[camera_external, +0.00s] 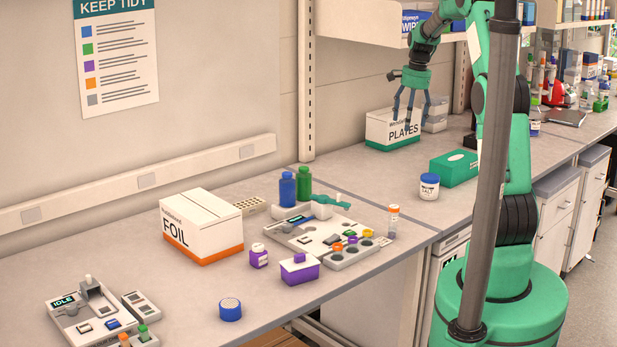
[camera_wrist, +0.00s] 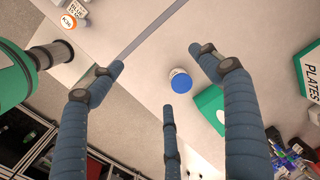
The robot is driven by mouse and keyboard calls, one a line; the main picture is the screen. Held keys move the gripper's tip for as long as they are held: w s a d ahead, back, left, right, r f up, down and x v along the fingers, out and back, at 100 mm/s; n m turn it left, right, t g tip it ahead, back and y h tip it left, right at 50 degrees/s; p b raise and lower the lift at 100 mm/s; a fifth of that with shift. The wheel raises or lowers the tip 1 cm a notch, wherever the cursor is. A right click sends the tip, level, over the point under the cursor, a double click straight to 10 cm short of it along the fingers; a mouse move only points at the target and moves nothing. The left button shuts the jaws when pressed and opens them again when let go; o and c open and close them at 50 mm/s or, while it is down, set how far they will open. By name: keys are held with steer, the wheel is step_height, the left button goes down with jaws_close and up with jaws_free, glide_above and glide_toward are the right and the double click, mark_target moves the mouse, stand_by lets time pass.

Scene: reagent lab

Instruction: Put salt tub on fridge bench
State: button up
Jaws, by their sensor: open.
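The salt tub (camera_external: 429,187) is a small white jar with a blue lid and a label reading SALT. It stands upright on the bench near its front edge, left of the green box. In the wrist view the salt tub (camera_wrist: 180,81) shows from above, between my spread fingers and apart from them. My gripper (camera_external: 408,118) is open and empty, pointing down high above the bench, in front of the PLATES box and behind the tub. Its blue fingers (camera_wrist: 165,85) are spread wide in the wrist view. I cannot tell which surface is the fridge bench.
A green box (camera_external: 455,167) stands close right of the tub. The white PLATES box (camera_external: 390,130) is at the wall. A shelf (camera_external: 365,22) hangs above. The near bench holds a FOIL box (camera_external: 200,226), bottles and a tray. Bench around the tub's left is clear.

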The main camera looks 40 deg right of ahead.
steer(key=s+a+r+n+t, duration=0.1)
steer(key=s+a+r+n, duration=0.3)
steer(key=a, duration=0.5)
steer(key=s+a+r+n+h, duration=0.1)
steer(key=s+a+r, duration=0.2)
steer(key=a+r, duration=0.35)
steer(key=s+a+r+n+t, duration=0.1)
steer(key=s+a+r+n, duration=0.25)
steer(key=a, duration=0.65)
steer(key=s+a+n+t, duration=0.1)
steer(key=s+a+n, duration=0.3)
steer(key=s+a, duration=0.4)
steer(key=s+a+f+n+t, duration=0.1)
steer(key=s+a+n, duration=0.4)
steer(key=s, duration=0.9)
steer(key=a, duration=0.2)
steer(key=shift+a+f, duration=0.25)
steer(key=shift+a, duration=0.15)
steer(key=shift+f, duration=0.1)
step_height(320, 180, down, 6)
steer(key=b, duration=0.6)
